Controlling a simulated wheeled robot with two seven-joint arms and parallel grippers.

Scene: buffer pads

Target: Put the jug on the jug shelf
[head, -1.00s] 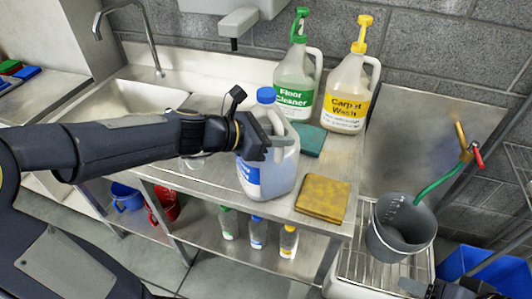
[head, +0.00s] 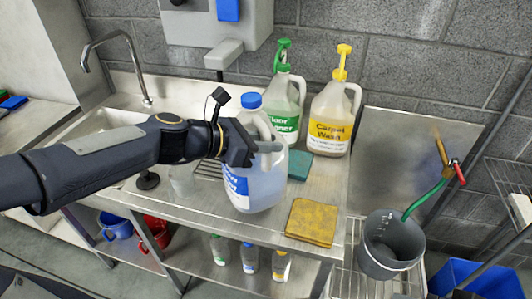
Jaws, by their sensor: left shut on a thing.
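The jug (head: 262,188) is translucent with bluish liquid, a blue cap and a blue-and-white label. It is upright over the front of the steel counter (head: 190,222). My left gripper (head: 268,147) is shut on the jug near its handle, below the cap. The jug seems slightly above the counter, though its underside is hidden. A green-topped Floor Cleaner jug (head: 288,98) and a yellow-topped Carpet Wash jug (head: 329,118) stand behind it on the counter. No shelf is marked as the jug shelf. A dark sliver, perhaps my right gripper (head: 465,294), shows at the bottom edge.
A teal sponge (head: 299,166) and yellow cloth (head: 312,222) lie right of the jug. A grey bucket (head: 392,250) sits on a rack at right. Small bottles (head: 250,258) stand on the lower shelf. A sink and faucet (head: 147,101) are at left; a dispenser (head: 222,55) hangs above.

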